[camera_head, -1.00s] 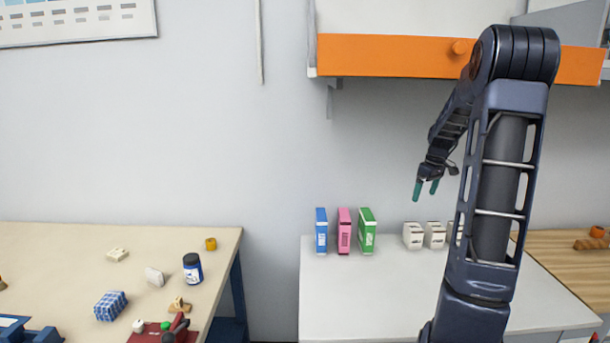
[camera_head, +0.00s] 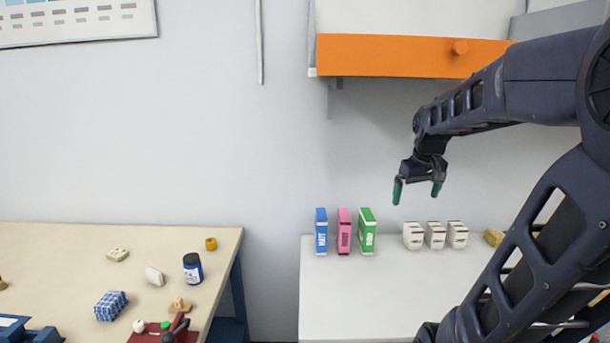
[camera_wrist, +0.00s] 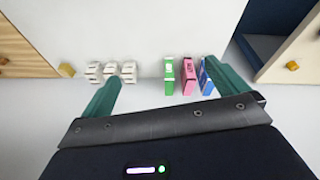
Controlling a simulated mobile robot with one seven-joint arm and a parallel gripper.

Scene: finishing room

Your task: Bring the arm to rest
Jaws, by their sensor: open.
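My gripper (camera_head: 418,190) hangs in the air above the white table (camera_head: 350,295), with its two green fingers apart and nothing between them. In the wrist view my gripper (camera_wrist: 162,92) also shows open and empty. My arm comes in from the right side of the head view, bent at the elbow, and the fingers point down. The gripper is below the orange-fronted cabinet (camera_head: 395,57) and in front of the wall.
Blue (camera_head: 321,231), pink (camera_head: 344,231) and green (camera_head: 367,231) boxes stand upright on the white table. Three small white boxes (camera_head: 435,236) stand right of them, then a yellow block (camera_head: 494,237). A beige table (camera_head: 60,260) with several loose objects is at left.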

